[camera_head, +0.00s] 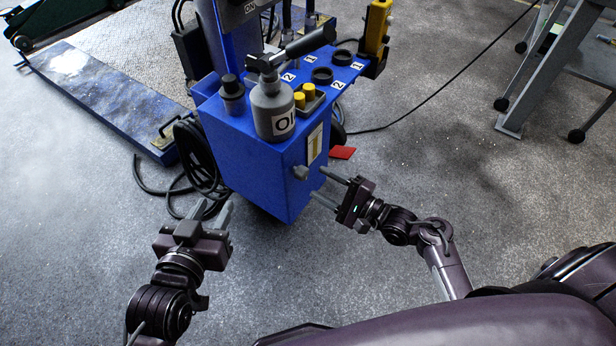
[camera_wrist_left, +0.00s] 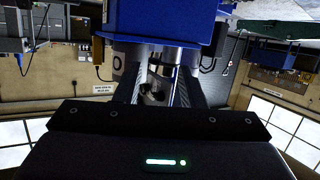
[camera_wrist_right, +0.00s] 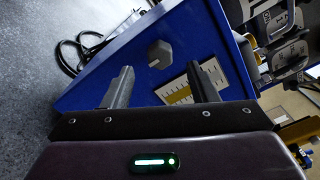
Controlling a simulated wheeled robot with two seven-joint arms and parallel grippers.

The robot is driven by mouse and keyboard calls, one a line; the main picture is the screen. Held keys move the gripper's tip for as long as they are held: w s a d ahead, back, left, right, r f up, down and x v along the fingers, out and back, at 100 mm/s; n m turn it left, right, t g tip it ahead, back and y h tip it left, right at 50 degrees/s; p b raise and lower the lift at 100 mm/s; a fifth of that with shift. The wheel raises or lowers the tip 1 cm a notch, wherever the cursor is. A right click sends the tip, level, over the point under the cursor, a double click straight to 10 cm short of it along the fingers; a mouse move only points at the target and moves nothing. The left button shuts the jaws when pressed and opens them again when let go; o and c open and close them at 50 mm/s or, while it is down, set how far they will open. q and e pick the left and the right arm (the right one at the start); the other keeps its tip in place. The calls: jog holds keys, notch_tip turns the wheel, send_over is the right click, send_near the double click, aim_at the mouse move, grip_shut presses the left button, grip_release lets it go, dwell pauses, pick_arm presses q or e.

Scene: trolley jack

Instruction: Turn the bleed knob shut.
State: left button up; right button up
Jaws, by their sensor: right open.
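The bleed knob (camera_head: 300,172) is a small grey knob on the side face of the blue jack unit (camera_head: 240,150). It also shows in the right wrist view (camera_wrist_right: 160,54), where its outline looks many-sided. My right gripper (camera_head: 317,184) is open and empty, just right of the knob in the head view. In the right wrist view the knob lies beyond the fingertips, between the lines of the two fingers, apart from both. My left gripper (camera_head: 216,203) is open and empty, low and to the left of the blue unit.
A grey bottle (camera_head: 272,108), a black-capped bottle (camera_head: 232,95) and yellow pieces (camera_head: 305,95) stand on the unit's top. A label plate (camera_wrist_right: 188,89) sits beside the knob. Black hoses (camera_head: 198,155) hang at the unit's left. A red piece (camera_head: 342,153) lies behind.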

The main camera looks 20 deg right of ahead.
aim_at(306, 176)
jog(key=b+x, duration=0.1)
jog(key=x, duration=0.3)
jog(key=shift+w+a, duration=0.35)
pick_arm(q)
notch_tip(306, 176, up, 11)
jog(key=w+t+h, duration=0.1)
jog(key=t+h, duration=0.1)
jog(key=t, duration=0.3)
jog(key=shift+w+a+r+t, duration=0.15)
jog(key=shift+w+t, duration=0.15)
jog(key=shift+w, duration=0.05)
pick_arm(e)
jog(key=shift+c, duration=0.3)
jog(key=c, duration=0.9)
